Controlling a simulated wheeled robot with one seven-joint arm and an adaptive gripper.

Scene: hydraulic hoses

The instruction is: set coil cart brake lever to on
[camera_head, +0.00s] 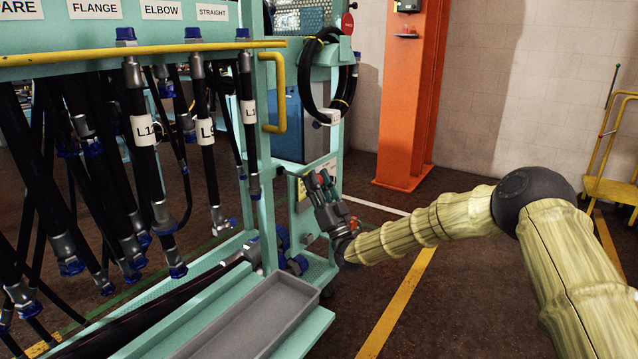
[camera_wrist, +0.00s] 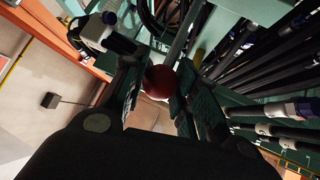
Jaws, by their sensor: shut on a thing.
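My gripper (camera_head: 322,186) is low beside the teal coil cart (camera_head: 309,226), at the right end of the hose rack. In the wrist view its two fingers (camera_wrist: 158,92) are closed around a dark red ball-shaped knob (camera_wrist: 159,82), which looks like the end of the brake lever. A yellow and white label (camera_head: 302,188) is on the cart just left of the fingers.
The hose rack (camera_head: 262,150) with several hanging hoses stands to the left, with a grey tray (camera_head: 250,318) at its foot. A coiled black hose (camera_head: 309,80) hangs above my gripper. An orange column (camera_head: 408,100) and a yellow trolley (camera_head: 610,187) stand behind. Floor right of the cart is clear.

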